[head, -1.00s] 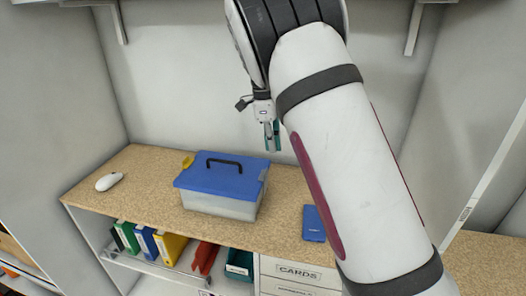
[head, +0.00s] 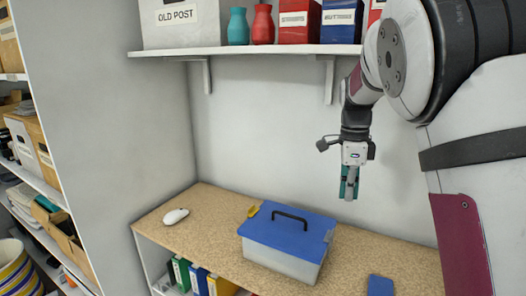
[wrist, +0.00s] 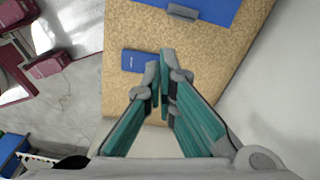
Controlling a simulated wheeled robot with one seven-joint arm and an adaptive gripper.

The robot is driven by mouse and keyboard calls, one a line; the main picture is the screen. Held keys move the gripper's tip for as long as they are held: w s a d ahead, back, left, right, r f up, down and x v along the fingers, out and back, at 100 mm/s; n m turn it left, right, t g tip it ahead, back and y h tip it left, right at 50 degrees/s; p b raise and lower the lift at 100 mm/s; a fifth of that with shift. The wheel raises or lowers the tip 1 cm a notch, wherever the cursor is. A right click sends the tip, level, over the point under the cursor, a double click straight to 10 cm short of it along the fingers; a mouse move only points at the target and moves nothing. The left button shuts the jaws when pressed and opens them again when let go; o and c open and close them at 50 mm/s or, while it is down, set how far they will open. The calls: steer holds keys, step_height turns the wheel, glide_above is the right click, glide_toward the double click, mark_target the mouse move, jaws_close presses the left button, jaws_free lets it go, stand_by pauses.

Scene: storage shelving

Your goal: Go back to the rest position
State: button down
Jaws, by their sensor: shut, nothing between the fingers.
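My gripper (head: 349,183) hangs fingers-down in the air in front of the white back wall, above and to the right of the blue-lidded box. Its teal fingers are shut with nothing between them. In the wrist view the gripper (wrist: 161,65) points down over the worktop, its tips together near the small blue item in the picture, with space below them. My arm fills the right side of the head view.
A clear box with a blue lid (head: 290,235) stands on the cork-coloured worktop (head: 205,215). A white mouse (head: 175,216) and a small blue item (head: 380,286) lie there. A shelf (head: 250,50) with a white box (head: 180,20), vases and binders runs above. Binders (head: 198,281) stand below.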

steer(key=s+a+r+n+t, duration=0.2)
steer(key=s+n, duration=0.8)
steer(key=s, duration=0.5)
steer(key=s+a+r+n+t, duration=0.2)
steer(key=s+r+n+t, duration=0.1)
steer(key=s+n, duration=0.8)
steer(key=s, duration=0.4)
steer(key=shift+a+r+t, duration=0.2)
steer(key=shift+r+t, duration=0.2)
steer(key=shift+s, duration=0.1)
